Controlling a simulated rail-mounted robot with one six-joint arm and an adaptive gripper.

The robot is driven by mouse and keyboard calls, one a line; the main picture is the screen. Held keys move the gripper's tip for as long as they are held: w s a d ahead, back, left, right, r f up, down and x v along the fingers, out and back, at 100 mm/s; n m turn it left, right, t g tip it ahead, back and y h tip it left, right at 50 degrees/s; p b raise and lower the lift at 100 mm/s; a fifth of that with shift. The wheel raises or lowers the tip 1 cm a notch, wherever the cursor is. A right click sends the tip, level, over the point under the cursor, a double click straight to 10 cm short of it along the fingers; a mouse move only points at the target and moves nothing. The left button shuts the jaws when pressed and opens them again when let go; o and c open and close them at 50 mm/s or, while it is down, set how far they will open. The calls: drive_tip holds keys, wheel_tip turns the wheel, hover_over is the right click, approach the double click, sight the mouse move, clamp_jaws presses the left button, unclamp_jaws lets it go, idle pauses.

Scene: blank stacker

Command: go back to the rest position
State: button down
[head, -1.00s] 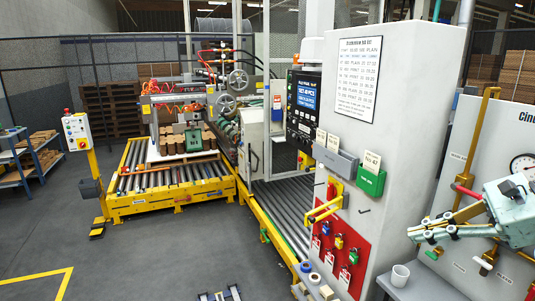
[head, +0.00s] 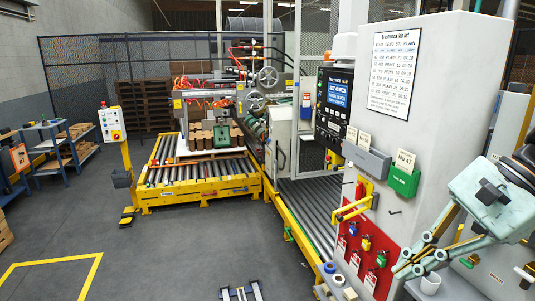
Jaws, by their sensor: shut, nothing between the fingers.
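My gripper (head: 408,270) is at the lower right of the head view, with its pale green body up and to the right. Its thin fingers point down and left, close together, and hold nothing. I cannot tell the exact gap between the fingers and these things. The rest of the arm is mostly outside the picture.
A white pillar (head: 440,120) with a green card holder (head: 404,180) stands close to the arm. A yellow-framed roller conveyor (head: 200,190) carries stacked blanks. A control post (head: 112,125) stands at left. The grey floor (head: 170,250) at front left is open.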

drive_tip(key=s+a+r+n+t+h+b, duration=0.1)
drive_tip(key=s+a+r+n+h, duration=0.1)
drive_tip(key=s+n, duration=0.5)
drive_tip(key=s+a+r+n+t+h+b, duration=0.1)
drive_tip(key=s+a+n+h, duration=0.3)
drive_tip(key=s+n, duration=0.4)
drive_tip(key=shift+s+a+r+h, duration=0.35)
drive_tip(key=shift+r+h, duration=0.05)
drive_tip(key=shift+r, duration=0.2)
idle(0.3)
drive_tip(key=shift+w, duration=0.1)
idle(0.3)
